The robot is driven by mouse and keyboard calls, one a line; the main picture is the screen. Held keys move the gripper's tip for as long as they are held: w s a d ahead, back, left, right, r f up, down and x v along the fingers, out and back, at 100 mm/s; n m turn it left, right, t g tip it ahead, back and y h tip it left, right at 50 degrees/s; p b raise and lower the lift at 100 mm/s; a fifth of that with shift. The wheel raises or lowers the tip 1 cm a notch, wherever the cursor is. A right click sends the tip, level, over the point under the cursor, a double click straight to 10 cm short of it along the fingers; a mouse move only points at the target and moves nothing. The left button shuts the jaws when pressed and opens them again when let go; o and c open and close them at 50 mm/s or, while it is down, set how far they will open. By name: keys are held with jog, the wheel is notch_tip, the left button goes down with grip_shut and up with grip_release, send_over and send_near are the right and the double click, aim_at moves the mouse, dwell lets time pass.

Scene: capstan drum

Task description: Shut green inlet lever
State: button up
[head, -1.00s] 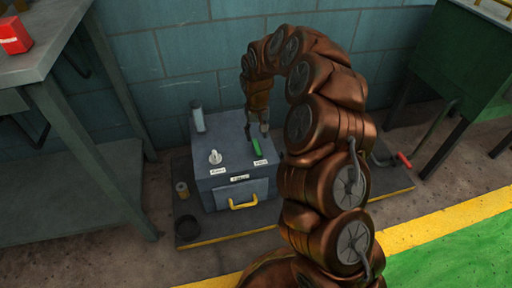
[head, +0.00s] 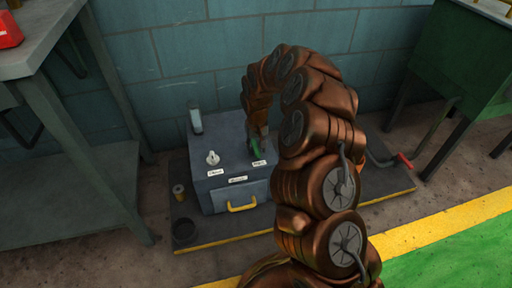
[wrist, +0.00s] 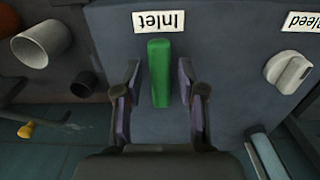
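The green inlet lever (wrist: 159,73) stands on top of a grey box (head: 222,140), beside the "Inlet" label (wrist: 160,21). My gripper (wrist: 160,90) is open, with one finger on each side of the lever and visible gaps between the pads and the lever. In the head view the green lever (head: 256,147) shows at the box's right side, with my gripper (head: 257,133) right at it and partly hidden by my arm. I cannot tell how far the lever is turned.
A white bleed knob (wrist: 288,72) and a light cylinder (head: 196,121) are on the box. A yellow handle (head: 242,205) is on its front. A dark cup (head: 185,231) and a small yellow-topped spool (head: 179,191) stand on the base plate. A crank with red grip (head: 404,160) is at right.

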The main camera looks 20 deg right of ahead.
grip_shut()
